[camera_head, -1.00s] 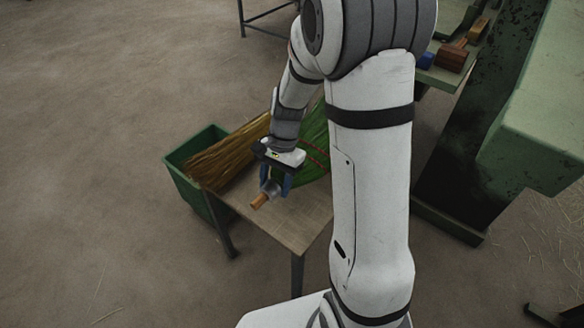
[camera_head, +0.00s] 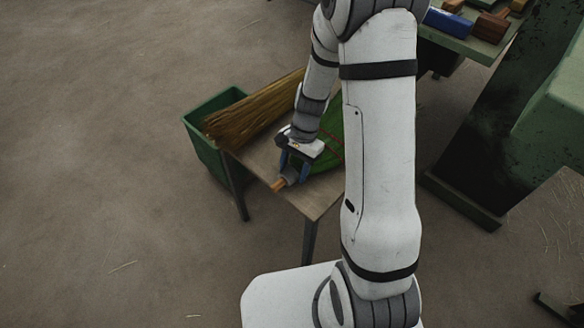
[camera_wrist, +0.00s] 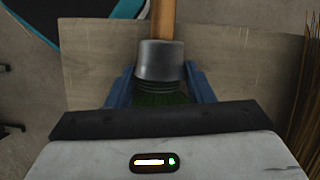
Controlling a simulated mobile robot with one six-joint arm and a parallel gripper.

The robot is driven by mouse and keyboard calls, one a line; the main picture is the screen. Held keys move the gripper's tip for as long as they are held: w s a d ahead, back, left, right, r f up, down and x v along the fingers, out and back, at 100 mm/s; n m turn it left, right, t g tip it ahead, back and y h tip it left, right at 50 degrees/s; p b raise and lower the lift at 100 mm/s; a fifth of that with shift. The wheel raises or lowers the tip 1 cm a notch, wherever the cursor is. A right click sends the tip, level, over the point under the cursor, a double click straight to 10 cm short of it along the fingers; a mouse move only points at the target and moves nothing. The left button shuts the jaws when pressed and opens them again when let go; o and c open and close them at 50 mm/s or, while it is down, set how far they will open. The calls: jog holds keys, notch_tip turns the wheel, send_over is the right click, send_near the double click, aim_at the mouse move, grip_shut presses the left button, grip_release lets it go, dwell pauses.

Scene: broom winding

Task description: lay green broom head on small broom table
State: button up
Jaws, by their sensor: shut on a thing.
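The green broom head (camera_head: 331,150) is at the small broom table (camera_head: 315,203), partly hidden behind my arm. Its grey collar and wooden stub (camera_head: 279,185) point toward the table's front-left edge. My gripper (camera_head: 294,169) is shut on the green broom head just at the collar, low over the table top. In the wrist view, the blue fingers (camera_wrist: 158,90) stand on both sides of the green bristles below the grey collar (camera_wrist: 160,62), with the table top (camera_wrist: 95,65) behind. I cannot tell whether the head touches the table.
A straw-coloured broom head (camera_head: 250,112) lies at the table's back left, its bristles near a green bin (camera_head: 205,150). At the upper right, a bench (camera_head: 470,45) holds blue and brown blocks, beside a green machine (camera_head: 480,150). The floor at left is clear.

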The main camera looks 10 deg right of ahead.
jog(key=shift+f, duration=0.2)
jog(key=o, duration=1.2)
jog(key=shift+r, duration=0.1)
jog(key=shift+c, duration=0.2)
jog(key=p+v, duration=0.2)
jog(key=v, duration=1)
jog(key=shift+p, duration=0.3)
jog(key=shift+r, duration=0.15)
jog(key=s+d+r+n+t+h+p, duration=0.1)
jog(key=s+r+n+p, duration=0.3)
jog(key=r, duration=0.8)
jog(key=s+d+r+n+t+h+p, duration=0.1)
jog(key=s+r+n+t+p, duration=0.3)
jog(key=s+r+p, duration=0.3)
jog(key=s+r+n, duration=0.1)
jog(key=s+r, duration=0.3)
jog(key=r, duration=0.1)
jog(key=shift+s+r+h+p, duration=0.25)
jog(key=shift+r+h+p, duration=0.15)
